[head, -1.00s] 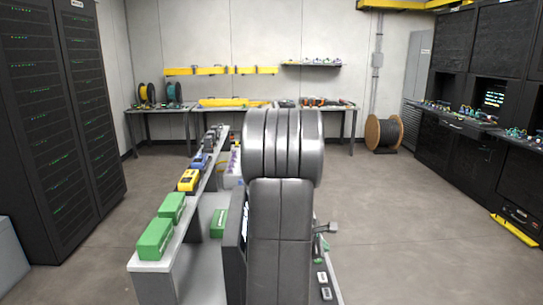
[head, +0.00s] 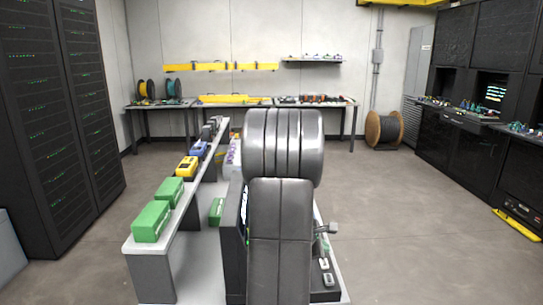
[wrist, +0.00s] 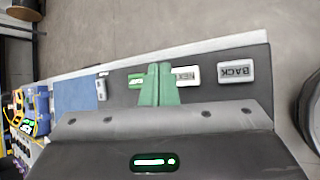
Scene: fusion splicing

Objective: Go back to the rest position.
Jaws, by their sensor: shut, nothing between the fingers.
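My gripper (wrist: 158,85) shows in the wrist view as two green fingers side by side, shut and empty. It is above a dark panel (wrist: 215,93) with small keys, and I cannot tell whether the tips touch it. One pale key reads BACK (wrist: 236,72). Another pale key (wrist: 187,76) and a green key (wrist: 136,80) lie close on either side of the fingers. In the head view my arm hides much of the bench; pale keys (head: 327,278) show to its right.
A narrow raised shelf (head: 152,262) left of my arm carries green boxes (head: 151,221), a yellow device (head: 187,166) and a blue one (head: 199,150). Dark racks (head: 62,120) stand left and dark consoles right. Open floor (head: 400,220) lies to the right. A cable reel (head: 383,131) stands at the back.

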